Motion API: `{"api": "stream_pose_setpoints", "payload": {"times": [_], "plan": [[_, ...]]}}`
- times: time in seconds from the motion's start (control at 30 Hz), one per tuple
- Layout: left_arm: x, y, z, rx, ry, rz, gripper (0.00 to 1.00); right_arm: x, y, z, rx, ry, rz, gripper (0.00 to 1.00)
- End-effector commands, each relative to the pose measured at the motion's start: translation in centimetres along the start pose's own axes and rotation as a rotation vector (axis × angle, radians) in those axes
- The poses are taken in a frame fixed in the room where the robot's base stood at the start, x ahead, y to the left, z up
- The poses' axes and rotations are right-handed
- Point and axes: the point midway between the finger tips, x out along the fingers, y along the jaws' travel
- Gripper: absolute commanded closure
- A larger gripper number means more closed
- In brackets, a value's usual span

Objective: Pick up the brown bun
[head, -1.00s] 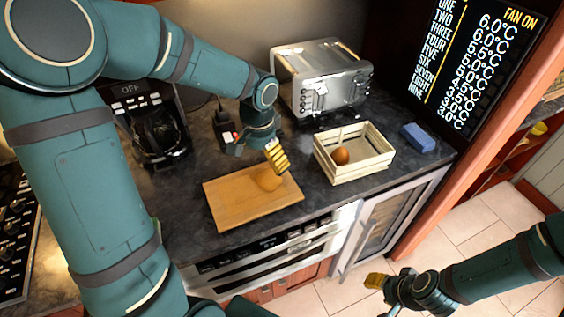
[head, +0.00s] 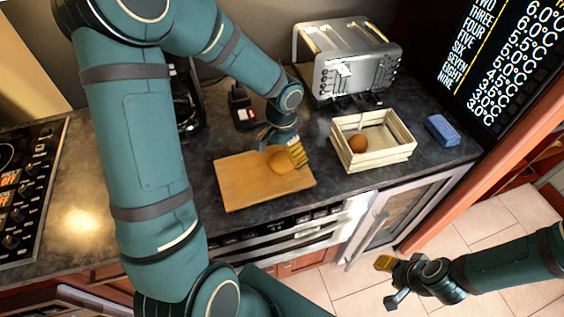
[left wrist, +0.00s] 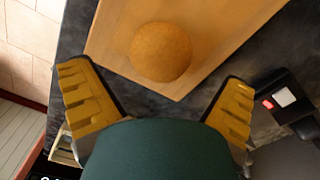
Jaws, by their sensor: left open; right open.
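The brown bun (head: 281,161) rests on the wooden cutting board (head: 240,190) near its back right part. In the left wrist view the round bun (left wrist: 160,52) lies on the board (left wrist: 222,28), ahead of and between the two yellow fingers. My left gripper (head: 294,152) is open at the right side of the bun in the head view, and its fingers partly cover the bun's right edge. In the left wrist view, the left gripper (left wrist: 155,98) is empty. My right gripper (head: 384,280) is open and empty, held over the floor in front of the counter.
A wooden crate (head: 400,156) holding a brown egg-like object (head: 358,143) stands right of the board. A silver toaster (head: 350,62) stands behind it. A blue sponge (head: 442,130) lies far right. A black device (head: 242,106) with a red part is behind the board. A stove is at the left.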

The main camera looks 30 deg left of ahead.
Motion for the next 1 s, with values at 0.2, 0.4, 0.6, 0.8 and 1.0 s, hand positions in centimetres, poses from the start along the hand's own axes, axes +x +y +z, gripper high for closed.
{"api": "stream_pose_setpoints", "payload": {"times": [0.2, 0.4, 0.6, 0.8, 1.0], "plan": [[3.1, -0.2, 0.1, 0.001, -0.004, 0.003, 0.00, 0.3, 0.1, 0.1, 0.000, 0.000, 0.001, 0.53], [4.9, -0.2, 0.1, 0.001, -0.002, 0.001, 0.00, 0.7, 0.2, 0.1, 0.000, 0.000, 0.001, 0.53], [5.0, -0.2, 0.0, 0.000, -0.001, 0.001, 0.00, 0.6, 0.2, 0.1, 0.000, 0.000, 0.001, 0.53], [5.0, -0.2, 0.0, 0.000, -0.001, 0.001, 0.53, 0.6, 0.2, 0.1, 0.000, 0.000, 0.001, 0.53], [5.0, -0.2, 0.0, 0.001, -0.001, 0.000, 0.64, 0.6, 0.2, 0.1, -0.001, 0.000, 0.001, 0.53]]}}
